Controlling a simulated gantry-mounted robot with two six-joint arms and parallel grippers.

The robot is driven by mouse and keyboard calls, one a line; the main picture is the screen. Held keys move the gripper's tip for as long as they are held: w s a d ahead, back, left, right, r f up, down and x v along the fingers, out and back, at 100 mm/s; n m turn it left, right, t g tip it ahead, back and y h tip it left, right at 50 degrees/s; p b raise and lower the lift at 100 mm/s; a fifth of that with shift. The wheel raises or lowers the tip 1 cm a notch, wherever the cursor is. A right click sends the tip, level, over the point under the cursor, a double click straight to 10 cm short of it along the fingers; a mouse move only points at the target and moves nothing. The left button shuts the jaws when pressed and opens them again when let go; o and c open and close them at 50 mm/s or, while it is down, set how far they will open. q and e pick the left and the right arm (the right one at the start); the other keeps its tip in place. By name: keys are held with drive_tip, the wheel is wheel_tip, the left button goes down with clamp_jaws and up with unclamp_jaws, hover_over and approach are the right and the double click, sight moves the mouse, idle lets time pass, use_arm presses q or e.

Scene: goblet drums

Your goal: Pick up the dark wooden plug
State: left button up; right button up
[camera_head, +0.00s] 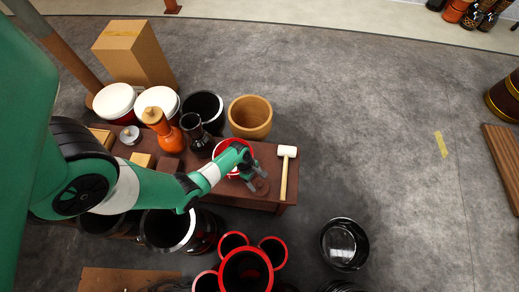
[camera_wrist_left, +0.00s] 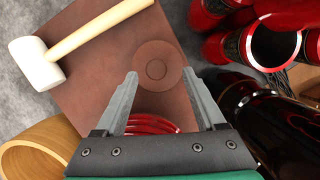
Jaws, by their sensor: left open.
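The dark wooden plug (camera_wrist_left: 157,69) is a round, reddish-brown disc with a smaller raised circle in its middle. In the left wrist view it lies on the brown tabletop (camera_wrist_left: 105,100), between and just beyond my fingertips. In the head view the plug (camera_head: 262,187) is at the right end of the table, partly beside my gripper. My left gripper (camera_head: 253,181) is open and empty above the plug. In the left wrist view its two fingers (camera_wrist_left: 160,74) point at the plug, one on each side. My right gripper is not in view.
A white-headed mallet (camera_head: 283,172) lies right of the plug. A red-rimmed drum (camera_head: 221,147) stands behind my gripper, near a wooden drum (camera_head: 250,115). Red-rimmed drums (camera_head: 246,272) stand on the floor below the table. The floor to the right is mostly clear.

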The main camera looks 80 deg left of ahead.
sight(260, 184)
use_arm(q)
drive_tip(key=b+x, duration=0.2)
drive_tip(key=x, duration=0.1)
drive_tip(key=b+x, duration=0.2)
drive_tip(key=shift+w+a+f, duration=0.1)
drive_tip(key=shift+w+a, duration=0.05)
drive_tip(key=shift+a, duration=0.2)
clamp_jaws()
